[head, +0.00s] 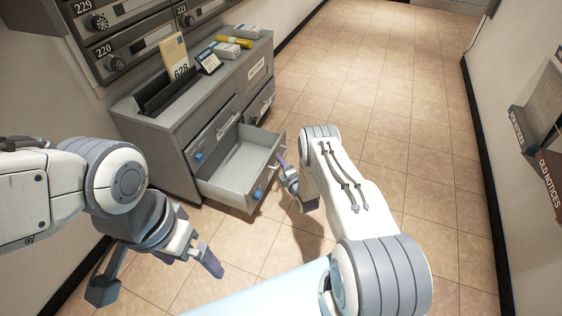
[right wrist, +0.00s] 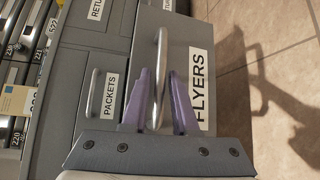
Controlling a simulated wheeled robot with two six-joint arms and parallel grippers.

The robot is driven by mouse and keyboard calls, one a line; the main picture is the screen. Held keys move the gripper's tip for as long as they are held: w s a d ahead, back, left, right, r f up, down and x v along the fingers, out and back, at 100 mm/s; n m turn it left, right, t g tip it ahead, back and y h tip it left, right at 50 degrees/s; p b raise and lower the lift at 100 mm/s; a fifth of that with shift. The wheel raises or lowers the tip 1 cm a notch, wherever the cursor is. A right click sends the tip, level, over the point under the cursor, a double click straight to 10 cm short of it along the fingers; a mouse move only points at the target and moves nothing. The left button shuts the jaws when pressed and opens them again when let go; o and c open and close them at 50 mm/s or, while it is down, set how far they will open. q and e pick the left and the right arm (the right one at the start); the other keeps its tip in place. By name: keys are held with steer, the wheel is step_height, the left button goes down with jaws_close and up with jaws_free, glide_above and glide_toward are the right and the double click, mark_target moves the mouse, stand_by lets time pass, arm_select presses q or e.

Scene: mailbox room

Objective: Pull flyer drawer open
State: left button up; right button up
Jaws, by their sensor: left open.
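The flyer drawer (head: 233,171) is pulled well out of the grey cabinet in the head view, and its inside looks empty. In the right wrist view its front carries a FLYERS label (right wrist: 202,82) and a pale bar handle (right wrist: 161,70). My right gripper (right wrist: 158,75) has its purple fingers on both sides of this handle and appears shut on it. In the head view the right gripper (head: 284,168) is at the drawer front, partly hidden by my arm. My left gripper (head: 155,274) is open and empty, above the floor left of the drawer.
The PACKETS drawer (right wrist: 108,95) beside it is closed. On the cabinet top (head: 222,78) are a black tray (head: 168,92), a small device (head: 208,61) and some parcels (head: 233,43). Mailboxes (head: 130,45) line the left wall. The tiled floor to the right is clear.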

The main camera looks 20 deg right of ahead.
steer(key=s+r+p, duration=0.1)
steer(key=s+p, duration=0.4)
steer(key=s, duration=0.5)
steer(key=shift+s+r, duration=0.2)
steer(key=shift+r, duration=0.05)
steer(key=shift+w, duration=0.1)
